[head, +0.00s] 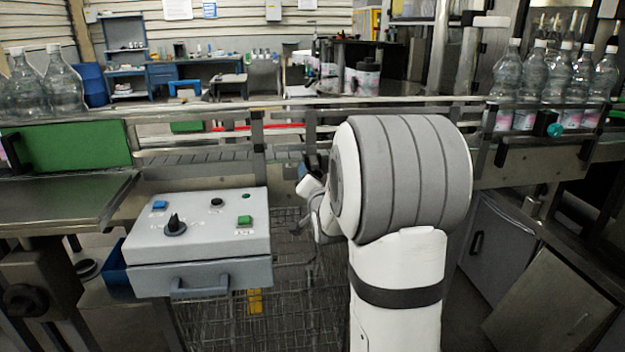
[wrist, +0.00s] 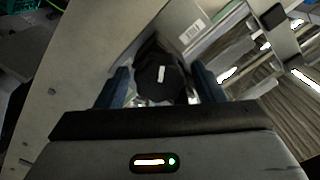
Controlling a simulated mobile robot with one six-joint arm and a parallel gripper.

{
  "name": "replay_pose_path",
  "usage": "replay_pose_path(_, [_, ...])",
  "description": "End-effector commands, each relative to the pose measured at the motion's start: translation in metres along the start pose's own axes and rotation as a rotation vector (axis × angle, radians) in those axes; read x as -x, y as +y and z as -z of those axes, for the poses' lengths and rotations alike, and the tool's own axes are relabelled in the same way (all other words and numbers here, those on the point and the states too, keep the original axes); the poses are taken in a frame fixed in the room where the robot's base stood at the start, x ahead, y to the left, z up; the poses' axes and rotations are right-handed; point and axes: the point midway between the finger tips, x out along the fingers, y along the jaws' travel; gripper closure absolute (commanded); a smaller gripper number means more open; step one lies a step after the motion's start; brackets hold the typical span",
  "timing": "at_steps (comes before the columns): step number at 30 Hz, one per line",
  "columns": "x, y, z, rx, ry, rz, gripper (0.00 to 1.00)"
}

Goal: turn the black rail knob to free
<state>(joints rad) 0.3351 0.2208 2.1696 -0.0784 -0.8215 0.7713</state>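A black knob (wrist: 165,82) with a short white mark on its face is in the middle of the wrist view. My gripper (wrist: 160,88) has its two blue fingers apart, one on each side of this knob. I see a small gap at the left finger; I cannot tell if the right finger touches. The white mark points nearly straight up and down in the wrist view. In the head view my arm's large joint hides this knob and most of my gripper, close to the conveyor's front rail.
A grey control box (head: 200,250) with a black selector and coloured buttons stands left of my arm. Clear bottles (head: 535,75) stand on the conveyor at right and at far left. Another black fitting with a teal part (head: 555,129) sits on the right rail.

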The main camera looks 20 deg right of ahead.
Motion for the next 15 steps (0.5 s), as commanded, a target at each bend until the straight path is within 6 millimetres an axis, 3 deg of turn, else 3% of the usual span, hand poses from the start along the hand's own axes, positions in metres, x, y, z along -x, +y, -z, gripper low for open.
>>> replay_pose_path(15, [0.0003,0.0004,0.0006,0.000,0.001,-0.001,0.80])
